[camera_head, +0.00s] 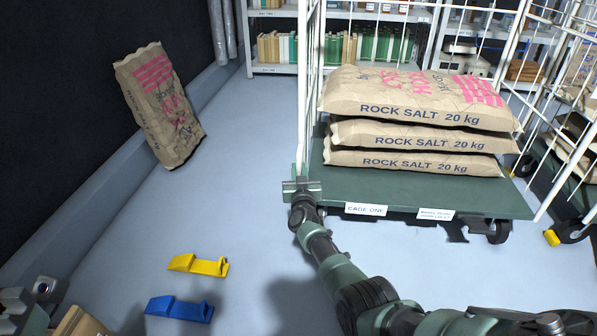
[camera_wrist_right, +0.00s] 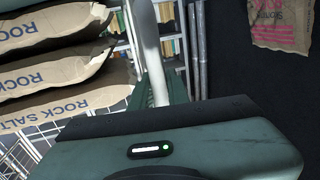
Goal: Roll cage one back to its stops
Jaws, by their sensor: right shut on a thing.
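Cage one (camera_head: 430,200) is a roll cage with a dark green base, white wire sides and a "CAGE ONE" label (camera_head: 365,209) on its front edge. It carries a stack of three rock salt sacks (camera_head: 420,98). My right gripper (camera_head: 302,188) is at the front left corner of the cage, shut on the white corner post (camera_head: 303,120). A caster (camera_head: 497,232) shows under the front right corner.
A yellow wedge (camera_head: 198,265) and a blue wedge (camera_head: 180,308) lie on the floor at front left. Another yellow wedge (camera_head: 551,238) is by the right-hand cage's wheel. A salt sack (camera_head: 160,105) leans at the left wall. Shelves (camera_head: 275,69) stand behind.

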